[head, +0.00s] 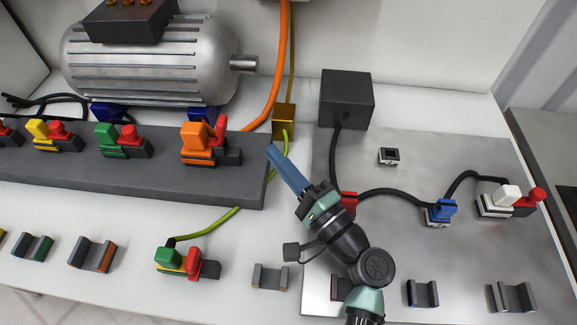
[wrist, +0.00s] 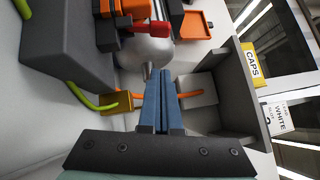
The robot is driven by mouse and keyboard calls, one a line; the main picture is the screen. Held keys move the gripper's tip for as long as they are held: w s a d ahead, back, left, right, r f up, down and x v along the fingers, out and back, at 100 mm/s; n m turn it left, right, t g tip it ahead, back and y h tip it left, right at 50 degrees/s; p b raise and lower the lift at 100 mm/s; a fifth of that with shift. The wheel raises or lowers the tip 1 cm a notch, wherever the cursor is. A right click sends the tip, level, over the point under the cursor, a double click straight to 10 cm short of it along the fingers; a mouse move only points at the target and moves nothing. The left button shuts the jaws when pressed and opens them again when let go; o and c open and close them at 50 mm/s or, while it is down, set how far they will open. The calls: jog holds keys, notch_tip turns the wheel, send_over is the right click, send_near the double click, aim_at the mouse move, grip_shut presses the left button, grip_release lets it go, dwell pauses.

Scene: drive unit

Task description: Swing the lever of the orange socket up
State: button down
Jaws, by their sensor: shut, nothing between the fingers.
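The orange socket (head: 196,143) sits at the right end of the dark grey block, with a red lever (head: 221,127) on its right side beside a dark grey part. The lever looks raised at a slant in the head view; its exact angle is hard to tell. In the wrist view the orange socket (wrist: 108,9) is at the top edge, partly cut off, with its red lever (wrist: 152,27) sticking out to the right. My gripper (head: 271,151) has blue fingers, shut and empty, to the right of the socket and apart from it. Its fingers also show in the wrist view (wrist: 161,74).
The silver motor (head: 150,60) stands behind the block. A dark box (head: 346,98) stands at the back right. The metal plate (head: 400,250) carries blue and white connectors.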

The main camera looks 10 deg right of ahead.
aim_at(226, 124)
jog(key=w+a, duration=0.1)
jog(key=w+a+r+p, duration=0.1)
jog(key=w+a, duration=0.3)
jog(key=shift+r+p, duration=0.35)
jog(key=shift+w+a, duration=0.1)
jog(key=shift+a, duration=0.25)
jog(key=p, duration=0.1)
jog(key=r+n+g+p, duration=0.1)
jog(key=shift+w+a+p, duration=0.1)
jog(key=shift+a+p, duration=0.2)
jog(key=shift+w+a+r+b, duration=0.1)
jog(key=shift+w+a+b, duration=0.05)
jog(key=shift+a+b, duration=0.2)
